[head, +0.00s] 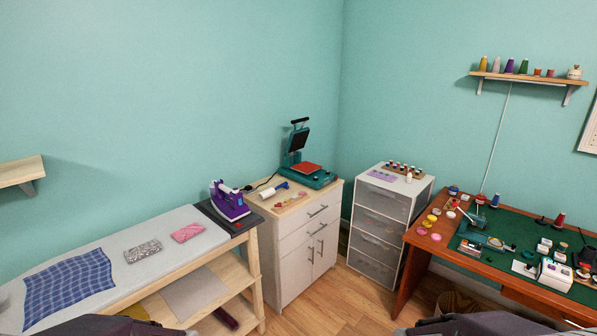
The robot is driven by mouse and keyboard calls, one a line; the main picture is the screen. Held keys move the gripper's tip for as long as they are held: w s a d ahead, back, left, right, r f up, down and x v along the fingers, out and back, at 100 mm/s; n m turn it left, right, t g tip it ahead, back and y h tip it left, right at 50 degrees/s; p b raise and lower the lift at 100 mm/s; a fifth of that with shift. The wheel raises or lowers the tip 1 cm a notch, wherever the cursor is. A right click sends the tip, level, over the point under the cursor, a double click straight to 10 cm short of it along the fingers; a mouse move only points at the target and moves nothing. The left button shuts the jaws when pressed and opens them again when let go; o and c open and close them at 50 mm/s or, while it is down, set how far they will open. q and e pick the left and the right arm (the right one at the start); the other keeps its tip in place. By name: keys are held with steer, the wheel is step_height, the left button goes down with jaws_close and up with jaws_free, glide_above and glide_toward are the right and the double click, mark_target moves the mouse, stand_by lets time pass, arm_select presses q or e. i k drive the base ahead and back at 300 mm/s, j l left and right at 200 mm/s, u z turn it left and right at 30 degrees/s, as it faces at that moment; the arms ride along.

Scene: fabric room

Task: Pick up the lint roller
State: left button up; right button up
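What looks like the lint roller (268,192) lies on top of the white and wood cabinet (288,237) in the middle of the head view. It has a white roll and a blue handle, and it lies between the purple iron and the green heat press. It is small in the picture, and nothing of mine touches it. Only dark parts of my arms show at the bottom edge, far below the cabinet top. Neither of my grippers can be seen.
A purple iron (229,202) stands on the ironing table's (95,245) right end. The green heat press (310,178) stands behind the roller. A drawer unit (378,235) and a cluttered sewing desk (412,238) are at right. Wood floor is clear before the cabinet.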

mark_target(285, 185)
steer(key=i+l+u, duration=0.25)
steer(key=i+u, duration=0.2)
steer(key=i, duration=0.45)
steer(key=i+l+u, duration=0.5)
steer(key=i, duration=0.4)
steer(key=i+l+u, duration=0.45)
steer(key=i+l, duration=0.25)
steer(key=l, duration=0.25)
